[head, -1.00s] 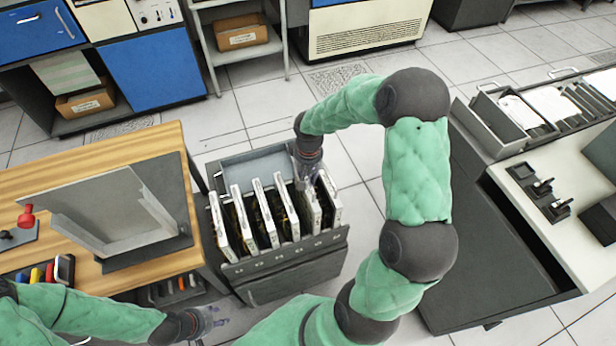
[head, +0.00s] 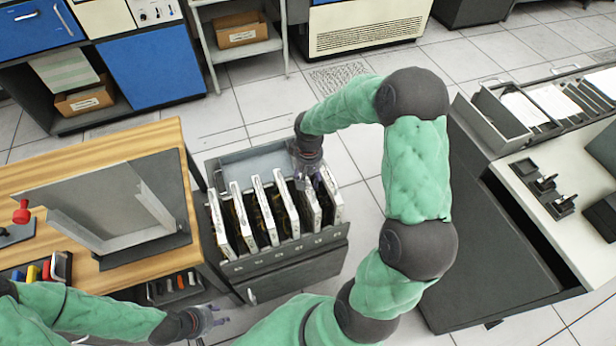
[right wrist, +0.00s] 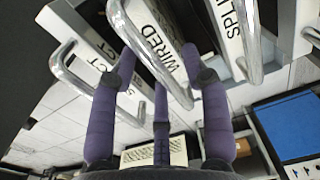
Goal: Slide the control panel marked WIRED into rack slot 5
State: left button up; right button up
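The WIRED panel stands upright in the right wrist view (right wrist: 160,47), its label readable beside a bright metal handle. It stands between a panel ending in "CT" (right wrist: 92,50) and one starting "SPLI" (right wrist: 228,22). In the head view it appears to be the fifth upright panel from the left (head: 313,208), in the dark rack (head: 290,255). How deep it sits is unclear. My right gripper (head: 307,176) is above it, its purple fingers (right wrist: 158,68) apart on either side of the handle. My left gripper (head: 212,318) is empty and appears open, left of the rack's front.
A wooden table (head: 150,278) with a grey stand (head: 90,200) is close on the rack's left. Tiled floor (head: 240,120) is clear behind the rack.

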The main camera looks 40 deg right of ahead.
jog(key=shift+s+f, duration=0.1)
jog(key=shift+f, duration=0.05)
notch_tip(320, 180, up, 12)
dwell(0.5)
jog(key=shift+d, duration=0.1)
dwell(0.6)
